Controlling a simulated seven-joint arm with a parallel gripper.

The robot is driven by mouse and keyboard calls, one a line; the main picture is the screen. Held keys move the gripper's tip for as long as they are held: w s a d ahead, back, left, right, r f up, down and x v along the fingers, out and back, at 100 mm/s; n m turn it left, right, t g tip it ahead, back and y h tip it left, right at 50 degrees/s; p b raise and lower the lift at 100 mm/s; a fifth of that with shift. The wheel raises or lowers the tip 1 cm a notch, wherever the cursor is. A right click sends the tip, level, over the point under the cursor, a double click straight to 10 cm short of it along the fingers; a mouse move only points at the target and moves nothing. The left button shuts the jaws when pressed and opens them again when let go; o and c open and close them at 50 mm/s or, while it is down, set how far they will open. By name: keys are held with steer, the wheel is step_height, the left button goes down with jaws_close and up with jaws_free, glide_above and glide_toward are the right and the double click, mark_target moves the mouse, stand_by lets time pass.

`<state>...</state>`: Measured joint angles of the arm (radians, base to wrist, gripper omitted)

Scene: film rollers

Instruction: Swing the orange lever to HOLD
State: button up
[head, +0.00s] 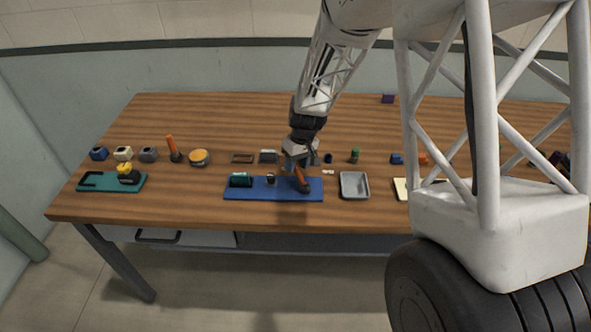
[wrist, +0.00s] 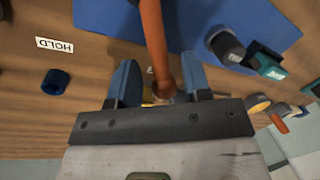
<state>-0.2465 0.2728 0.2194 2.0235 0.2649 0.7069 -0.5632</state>
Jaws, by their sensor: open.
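The orange lever (head: 303,184) is at the right end of a blue plate (head: 260,194) on the table. In the wrist view the lever (wrist: 153,38) runs down from the top edge, and its rounded end lies between my two blue fingers. My gripper (head: 298,165) is open and points down over the lever; in the wrist view my gripper (wrist: 158,82) shows a gap on both sides of the lever. A white HOLD label (wrist: 54,45) lies on the wood; it also shows as a small white strip (head: 328,172) right of my gripper. The lever's pivot is not clear.
A dark green block (head: 241,180) and a small grey-topped part (head: 271,180) are on the plate's left. A grey tray (head: 354,185) stands right of the plate. Another orange upright handle (head: 171,146) stands far left.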

steer(key=shift+s+a+f, duration=0.1)
steer(key=shift+f, duration=0.5)
steer(key=shift+s+a+f, duration=0.1)
steer(key=shift+f, duration=0.5)
jaws_close()
